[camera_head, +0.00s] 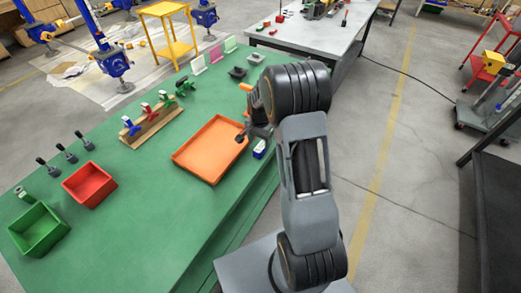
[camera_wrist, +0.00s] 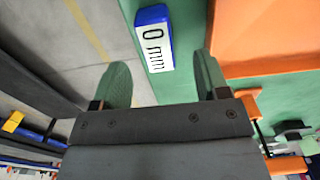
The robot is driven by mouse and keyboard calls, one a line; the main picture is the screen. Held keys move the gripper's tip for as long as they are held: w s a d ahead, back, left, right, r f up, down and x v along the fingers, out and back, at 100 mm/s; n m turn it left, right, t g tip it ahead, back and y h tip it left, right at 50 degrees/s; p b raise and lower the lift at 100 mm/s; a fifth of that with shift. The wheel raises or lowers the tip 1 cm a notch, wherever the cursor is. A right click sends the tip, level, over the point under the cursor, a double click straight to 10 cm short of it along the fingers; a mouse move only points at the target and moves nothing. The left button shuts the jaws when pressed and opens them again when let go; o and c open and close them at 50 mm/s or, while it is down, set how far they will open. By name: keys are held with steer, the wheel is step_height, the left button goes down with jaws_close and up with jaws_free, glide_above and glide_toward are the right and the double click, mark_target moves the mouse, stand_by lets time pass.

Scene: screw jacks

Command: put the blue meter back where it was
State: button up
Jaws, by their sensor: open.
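The blue meter (camera_head: 260,149) is on the green bench (camera_head: 215,225) by its right edge, just right of the orange tray (camera_head: 187,166). In the wrist view the meter (camera_wrist: 154,38) shows its white face with a dark 0 and scale marks, beyond the fingertips and between their lines. My gripper (camera_wrist: 160,78) is open, with nothing between its fingers. The orange tray (camera_wrist: 270,30) is to the right of the meter in that view. In the head view my arm hides much of my gripper, which is just above and left of the meter.
The orange tray is empty. A red bin (camera_head: 90,184) and a green bin (camera_head: 40,230) stand at the left. A wooden rack (camera_head: 152,127) with several small coloured clamps stands behind the tray. The bench between bins and tray is clear.

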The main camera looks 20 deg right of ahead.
mark_target(261, 147)
steer(key=shift+s+d+f+p, duration=0.1)
steer(key=shift+f+p, duration=0.2)
steer(key=shift+f, duration=1.1)
steer(key=shift+d+f+p, duration=0.1)
steer(key=shift+f+p, duration=0.15)
steer(key=shift+f, duration=1.1)
steer(key=shift+c, duration=0.3)
steer(key=c, duration=1.1)
steer(key=shift+r, duration=0.1)
